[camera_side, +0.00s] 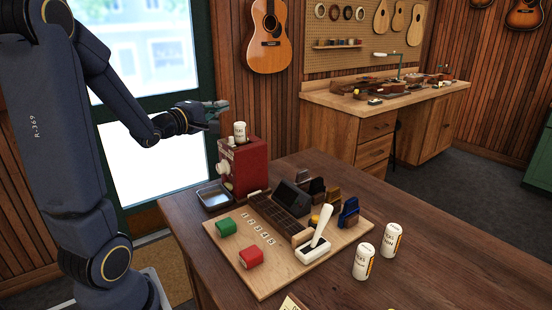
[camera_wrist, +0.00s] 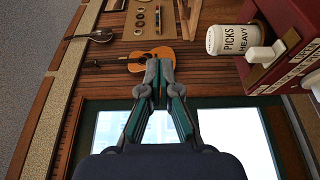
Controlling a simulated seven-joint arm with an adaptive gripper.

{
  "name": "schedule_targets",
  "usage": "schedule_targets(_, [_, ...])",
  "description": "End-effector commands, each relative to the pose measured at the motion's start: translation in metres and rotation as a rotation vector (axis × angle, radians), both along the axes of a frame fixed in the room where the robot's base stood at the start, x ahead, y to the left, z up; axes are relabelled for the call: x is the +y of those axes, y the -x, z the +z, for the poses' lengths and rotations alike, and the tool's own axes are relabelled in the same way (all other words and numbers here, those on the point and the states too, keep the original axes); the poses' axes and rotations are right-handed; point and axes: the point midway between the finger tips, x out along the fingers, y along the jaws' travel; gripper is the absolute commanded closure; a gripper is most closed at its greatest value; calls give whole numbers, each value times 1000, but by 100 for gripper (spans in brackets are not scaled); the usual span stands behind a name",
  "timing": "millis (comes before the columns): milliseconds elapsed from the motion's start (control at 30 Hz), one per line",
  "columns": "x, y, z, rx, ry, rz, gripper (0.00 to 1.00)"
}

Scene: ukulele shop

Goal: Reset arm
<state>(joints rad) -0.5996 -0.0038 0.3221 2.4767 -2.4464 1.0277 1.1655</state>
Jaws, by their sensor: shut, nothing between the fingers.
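My gripper (camera_side: 217,108) is raised at the left of the side view, next to the top of a red box-like machine (camera_side: 250,165). In the wrist view my gripper (camera_wrist: 159,72) is shut, its fingertips together with nothing between them. A white can (camera_side: 239,131) stands on top of the red machine, a little below and right of my gripper. In the wrist view this can (camera_wrist: 227,40) shows at the upper right with the words "PICKS HEAVY", apart from my fingers.
A wooden board (camera_side: 225,243) on the table holds a green block (camera_side: 227,227), a red block (camera_side: 251,257), a fretted neck and a white lever (camera_side: 321,226). Two white cans (camera_side: 363,262) (camera_side: 391,240) stand at the right. A metal tray (camera_side: 213,196) sits by the machine.

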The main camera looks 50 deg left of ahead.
Motion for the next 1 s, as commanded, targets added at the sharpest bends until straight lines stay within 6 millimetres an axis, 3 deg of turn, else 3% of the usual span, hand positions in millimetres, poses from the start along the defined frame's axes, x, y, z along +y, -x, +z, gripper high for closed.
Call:
schedule_targets(133, [-15, -7, 17, -17, -11, -37, 100])
schedule_targets(233, [-53, -20, 43, -62, -53, -138, 100])
schedule_targets(333, [-125, -29, 64, -64, -161, -352, 100])
schedule_targets(433, [-210, -22, 71, -31, -281, -621, 100])
schedule_targets(533, [-288, 6, 61, 44, -422, -894, 100])
schedule_targets(633, [-341, 46, 37, 162, -582, -1124, 100])
schedule_targets(700, [-361, 75, 15, 267, -705, -1245, 100])
schedule_targets(800, [-367, 109, -16, 437, -890, -1350, 100])
schedule_targets(867, [-359, 125, -33, 548, -1003, -1374, 100])
schedule_targets(1000, [-320, 144, -59, 803, -1224, -1322, 100])
